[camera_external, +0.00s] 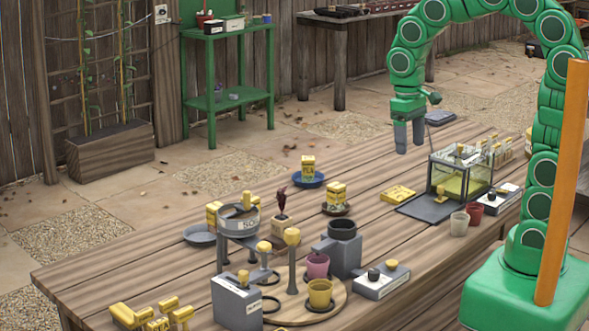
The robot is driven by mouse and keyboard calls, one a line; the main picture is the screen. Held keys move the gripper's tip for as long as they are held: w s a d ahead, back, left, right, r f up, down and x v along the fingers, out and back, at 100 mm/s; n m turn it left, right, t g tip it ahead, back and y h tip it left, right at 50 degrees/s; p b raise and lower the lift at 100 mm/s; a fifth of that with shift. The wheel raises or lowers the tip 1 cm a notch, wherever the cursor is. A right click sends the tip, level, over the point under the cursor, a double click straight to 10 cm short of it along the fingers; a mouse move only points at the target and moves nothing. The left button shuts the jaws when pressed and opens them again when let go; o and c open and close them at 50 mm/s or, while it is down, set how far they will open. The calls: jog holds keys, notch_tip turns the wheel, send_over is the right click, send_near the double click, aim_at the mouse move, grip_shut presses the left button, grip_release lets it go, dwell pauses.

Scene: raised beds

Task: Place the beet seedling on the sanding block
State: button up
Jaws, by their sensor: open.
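My gripper (409,143) is open and empty. It points down above the far right part of the table, well apart from the seedling. I cannot tell for sure which thing is the sanding block. A flat yellow block (398,194) lies on the table right of the seedling, below my gripper in the picture.
A glass tank (461,178) stands at the right on the wooden table (150,262). A grey ring stand (237,224) is left of the seedling. A round wooden board (338,296) with pots and a grey holder (343,248) are in front. Bare planks lie at the back left.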

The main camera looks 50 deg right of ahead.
jog(key=s+d, duration=0.3)
jog(key=s, duration=0.6)
jog(key=s+d+f, duration=0.1)
jog(key=s+d, duration=0.3)
jog(key=s, duration=0.6)
jog(key=shift+s+f+m+g, duration=0.2)
jog(key=shift+f+m+g, duration=0.1)
jog(key=shift+g, duration=0.1)
